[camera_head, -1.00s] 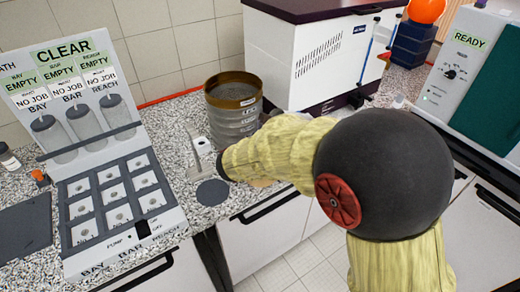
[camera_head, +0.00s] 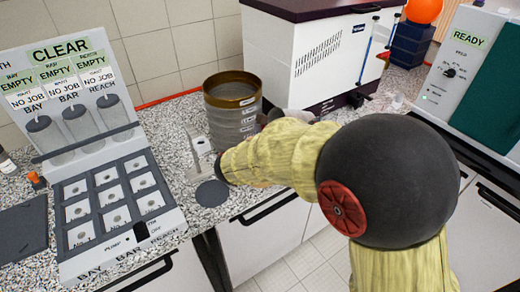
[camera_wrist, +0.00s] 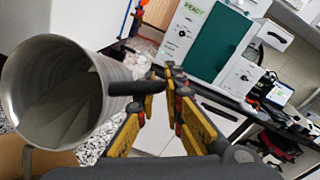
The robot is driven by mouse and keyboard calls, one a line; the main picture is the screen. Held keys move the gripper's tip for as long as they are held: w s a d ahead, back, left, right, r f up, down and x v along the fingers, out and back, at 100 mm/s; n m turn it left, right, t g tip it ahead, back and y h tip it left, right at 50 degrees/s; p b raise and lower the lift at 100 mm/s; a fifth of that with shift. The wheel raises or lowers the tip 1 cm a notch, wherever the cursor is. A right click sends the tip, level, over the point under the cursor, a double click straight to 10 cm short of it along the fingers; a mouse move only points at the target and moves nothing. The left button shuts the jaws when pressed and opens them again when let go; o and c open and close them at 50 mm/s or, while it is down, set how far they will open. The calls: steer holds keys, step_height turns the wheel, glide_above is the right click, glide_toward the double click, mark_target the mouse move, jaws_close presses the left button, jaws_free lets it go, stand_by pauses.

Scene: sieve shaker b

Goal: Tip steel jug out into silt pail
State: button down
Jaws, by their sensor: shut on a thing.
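The steel jug (camera_wrist: 75,75) is at the left of the wrist view, a pale metal cup with its wide mouth turned toward the camera. Its inside is grey and shaded; I cannot tell whether anything is in it. My gripper (camera_wrist: 152,88) is shut on the jug's dark handle (camera_wrist: 130,88), at the jug's right side. A tan curved thing (camera_wrist: 50,160) shows below the jug in the wrist view; I cannot tell if it is the silt pail. In the head view my arm hides the gripper and most of what lies behind it.
A stack of round sieves (camera_head: 232,112) with a brass rim stands on the speckled counter, close beyond my arm. A white machine (camera_head: 320,60) stands behind it. A labelled rack (camera_head: 100,150) is at the left. A green-fronted READY machine (camera_head: 475,75) is at the right.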

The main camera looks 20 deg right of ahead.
steer(key=shift+a+r+h+b, duration=0.3)
steer(key=shift+r+h+b, duration=0.1)
steer(key=shift+b, duration=0.65)
steer(key=shift+s+a+f+t+h, duration=0.15)
steer(key=shift+a+t+h, duration=0.2)
steer(key=shift+a, duration=0.3)
steer(key=shift+s+a+f+t+h, duration=0.1)
steer(key=shift+s+a+t+h, duration=0.05)
steer(key=shift+a+h, duration=0.4)
stand_by(1.3)
